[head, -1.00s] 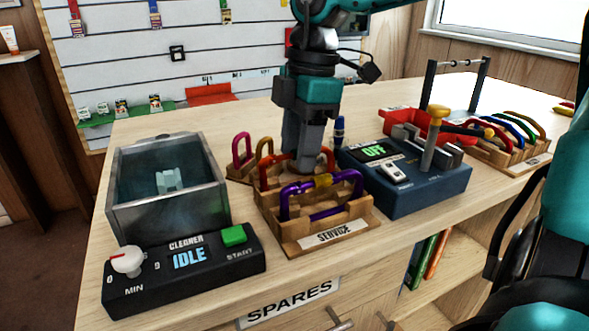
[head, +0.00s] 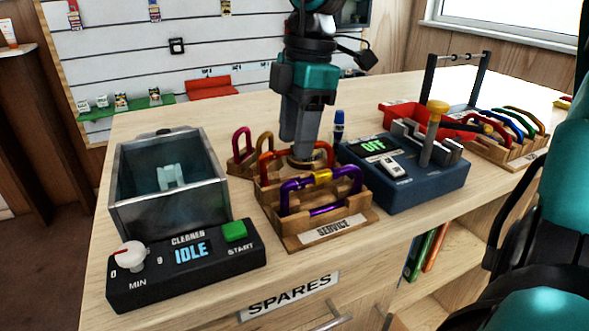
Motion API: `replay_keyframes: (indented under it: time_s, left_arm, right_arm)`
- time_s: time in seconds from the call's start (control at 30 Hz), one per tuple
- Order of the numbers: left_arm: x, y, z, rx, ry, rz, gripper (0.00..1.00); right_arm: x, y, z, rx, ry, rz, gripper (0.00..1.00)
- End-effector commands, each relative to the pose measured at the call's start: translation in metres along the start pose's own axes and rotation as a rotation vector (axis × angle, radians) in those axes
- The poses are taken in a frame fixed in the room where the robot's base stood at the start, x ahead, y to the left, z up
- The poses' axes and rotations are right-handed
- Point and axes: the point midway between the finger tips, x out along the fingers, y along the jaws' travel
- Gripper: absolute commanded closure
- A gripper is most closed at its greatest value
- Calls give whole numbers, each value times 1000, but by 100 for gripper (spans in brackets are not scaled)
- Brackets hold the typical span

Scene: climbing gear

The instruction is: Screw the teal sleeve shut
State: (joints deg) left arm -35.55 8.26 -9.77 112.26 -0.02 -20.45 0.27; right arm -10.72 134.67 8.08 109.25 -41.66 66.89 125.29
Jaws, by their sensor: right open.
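My right gripper (head: 301,152) comes down from the top of the head view, pointing down over the back of the wooden service rack (head: 330,236). It is open, with its fingertips beside the red-orange carabiner (head: 268,160). They hide part of that carabiner; I cannot tell whether they touch it. A purple carabiner (head: 352,182) with a gold sleeve (head: 323,177) stands in the front of the rack. A pink carabiner (head: 240,135) and a gold one (head: 263,144) stand at the back left. I cannot make out a teal sleeve. My left gripper is not in view.
A metal cleaner tank (head: 170,214) stands left, behind its control box (head: 130,289) reading IDLE. A blue device (head: 430,190) reading OFF, with a yellow-topped lever (head: 436,108), stands right of the rack. A red tray (head: 402,117) and another carabiner rack (head: 515,152) are farther right.

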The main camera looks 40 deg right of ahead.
Motion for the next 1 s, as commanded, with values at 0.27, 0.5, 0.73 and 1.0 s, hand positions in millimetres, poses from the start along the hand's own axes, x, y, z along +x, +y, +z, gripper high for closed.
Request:
replay_keyframes:
  time_s: [0.27, 0.5, 0.73, 1.0]
  left_arm:
    - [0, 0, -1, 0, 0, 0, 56]
    - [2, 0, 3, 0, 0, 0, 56]
    - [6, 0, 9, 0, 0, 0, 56]
    - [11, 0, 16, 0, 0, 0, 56]
  right_arm:
    - [0, 6, 0, 1, 0, 1, 53]
    - [4, 5, 0, 1, 1, 1, 53]
    - [13, 6, 2, 1, 1, 1, 53]
    - [22, 5, 3, 1, 1, 1, 53]
